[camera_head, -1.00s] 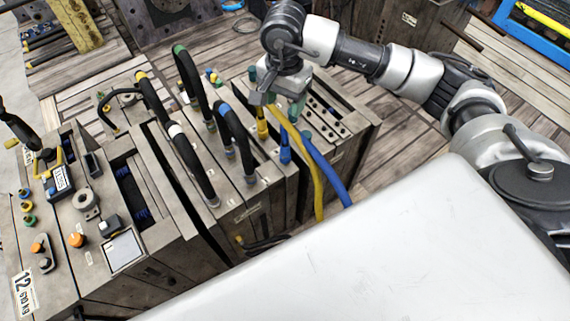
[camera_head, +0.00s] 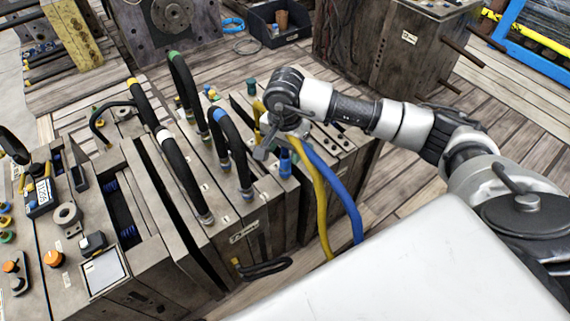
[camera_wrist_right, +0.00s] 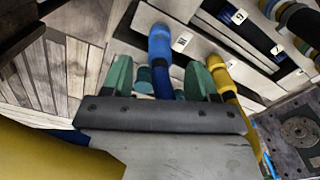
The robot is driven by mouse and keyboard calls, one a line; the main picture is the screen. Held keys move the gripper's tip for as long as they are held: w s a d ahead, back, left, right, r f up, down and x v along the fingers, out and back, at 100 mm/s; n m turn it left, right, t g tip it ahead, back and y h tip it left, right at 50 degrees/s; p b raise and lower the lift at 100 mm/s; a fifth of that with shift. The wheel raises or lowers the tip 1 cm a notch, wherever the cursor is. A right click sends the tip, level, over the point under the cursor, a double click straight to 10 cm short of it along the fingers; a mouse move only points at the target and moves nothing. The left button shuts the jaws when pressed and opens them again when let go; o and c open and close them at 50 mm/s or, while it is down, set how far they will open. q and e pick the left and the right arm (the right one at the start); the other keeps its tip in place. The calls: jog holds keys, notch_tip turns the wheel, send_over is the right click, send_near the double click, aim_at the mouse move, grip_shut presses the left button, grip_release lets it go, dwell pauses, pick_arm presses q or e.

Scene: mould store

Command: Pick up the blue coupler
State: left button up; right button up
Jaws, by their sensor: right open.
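The blue coupler (camera_head: 286,164) stands on the top of the mould block, with a blue hose (camera_head: 335,184) running down to the right. My right gripper (camera_head: 271,146) is right beside and above it in the head view; its fingers are mostly hidden there. In the right wrist view, the open green-tipped fingers of my right gripper (camera_wrist_right: 160,80) lie either side of the line to the blue coupler (camera_wrist_right: 160,47), which shows just beyond and between them. Contact cannot be told.
A yellow coupler (camera_wrist_right: 217,72) stands close by one finger, and its yellow hose (camera_head: 319,190) runs beside the blue one. Black looped hoses (camera_head: 231,145) rise from the moulds to the left. A white surface (camera_head: 430,265) fills the front right.

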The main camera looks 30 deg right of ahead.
notch_tip(320, 180, down, 4)
jog(key=shift+r, duration=0.15)
jog(key=c, duration=1.1)
pick_arm(q)
jog(key=shift+r, duration=0.85)
pick_arm(e)
jog(key=shift+w+r, duration=0.1)
jog(key=shift+r, duration=0.1)
